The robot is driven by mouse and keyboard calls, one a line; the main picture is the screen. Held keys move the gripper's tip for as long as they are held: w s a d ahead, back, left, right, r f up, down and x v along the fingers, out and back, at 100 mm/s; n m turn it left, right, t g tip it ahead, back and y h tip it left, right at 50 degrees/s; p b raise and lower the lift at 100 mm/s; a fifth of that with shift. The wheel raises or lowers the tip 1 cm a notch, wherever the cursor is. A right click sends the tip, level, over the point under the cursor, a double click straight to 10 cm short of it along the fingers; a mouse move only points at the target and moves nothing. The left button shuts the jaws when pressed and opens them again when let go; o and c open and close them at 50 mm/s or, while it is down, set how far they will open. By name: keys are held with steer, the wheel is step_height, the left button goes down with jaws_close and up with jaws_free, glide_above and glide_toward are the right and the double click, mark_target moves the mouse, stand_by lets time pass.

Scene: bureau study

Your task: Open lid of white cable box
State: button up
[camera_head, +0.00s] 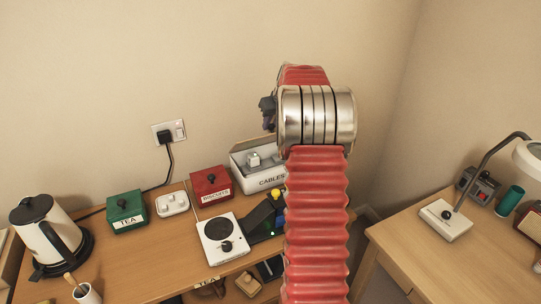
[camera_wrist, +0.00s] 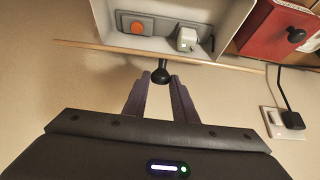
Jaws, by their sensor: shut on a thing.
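The white cable box (camera_head: 258,180), labelled CABLES, stands at the back of the left desk against the wall. Its top is open; a white plug (camera_head: 254,160) shows inside. In the wrist view the box (camera_wrist: 254,12) is above my gripper, with the plug (camera_wrist: 187,38) and a grey piece with an orange button (camera_wrist: 137,26) inside. The lid (camera_wrist: 215,62) shows there nearly edge-on as a thin strip beside the opening. My gripper (camera_wrist: 160,79) is shut on the lid's black knob (camera_wrist: 160,72). My arm hides the box's right end in the head view.
A red biscuits box (camera_head: 211,184) stands close left of the cable box. A hot plate (camera_head: 222,238), white socket block (camera_head: 172,204), green tea box (camera_head: 126,211) and kettle (camera_head: 47,235) share the desk. A wall socket (camera_head: 169,131) is above. Another desk (camera_head: 440,255) is at right.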

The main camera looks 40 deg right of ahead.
steer(key=shift+w+r, duration=0.15)
steer(key=shift+w, duration=0.05)
steer(key=shift+w+d+r, duration=0.15)
steer(key=shift+w+r, duration=0.1)
steer(key=shift+w, duration=0.25)
steer(key=shift+w+d+r, duration=0.1)
steer(key=shift+w+r, duration=0.1)
steer(key=shift+w, duration=0.25)
steer(key=o, duration=0.9)
steer(key=shift+s, duration=0.1)
steer(key=shift+s+f+v, duration=0.15)
steer(key=shift+s+v, duration=0.1)
steer(key=shift+v, duration=0.9)
steer(key=shift+s+f+v, duration=0.15)
steer(key=shift+s+v, duration=0.05)
steer(key=shift+v, duration=1)
steer(key=shift+s+f+v, duration=0.15)
steer(key=shift+s+v, duration=0.1)
steer(key=shift+v, duration=0.9)
steer(key=shift+a, duration=0.25)
